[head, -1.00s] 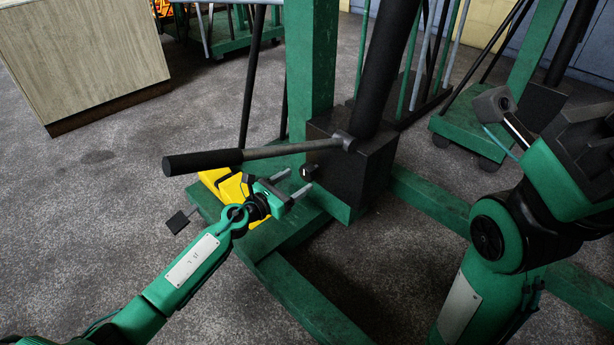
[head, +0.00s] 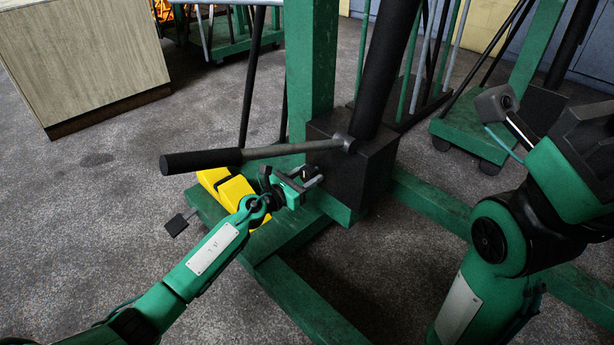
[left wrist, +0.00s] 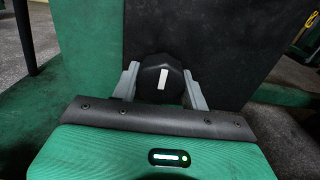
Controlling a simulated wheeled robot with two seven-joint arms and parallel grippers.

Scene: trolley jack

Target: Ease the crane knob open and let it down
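The crane knob is a black, faceted knob with a white bar mark; it sits low on the dark pump block (head: 372,172) and shows in the left wrist view (left wrist: 162,80). The bar stands nearly upright there. My left gripper (head: 311,176) is at the block, with its two grey fingers (left wrist: 163,90) on either side of the knob. The fingers look open, with the knob between them; whether they touch its sides I cannot tell. In the head view the gripper partly hides the knob.
A long lever with a black grip (head: 200,161) reaches left from the block, just above my left gripper. A yellow object (head: 232,191) lies on the green crane base (head: 300,292) beside the gripper. A wooden cabinet (head: 85,60) stands at the back left. Floor at left is clear.

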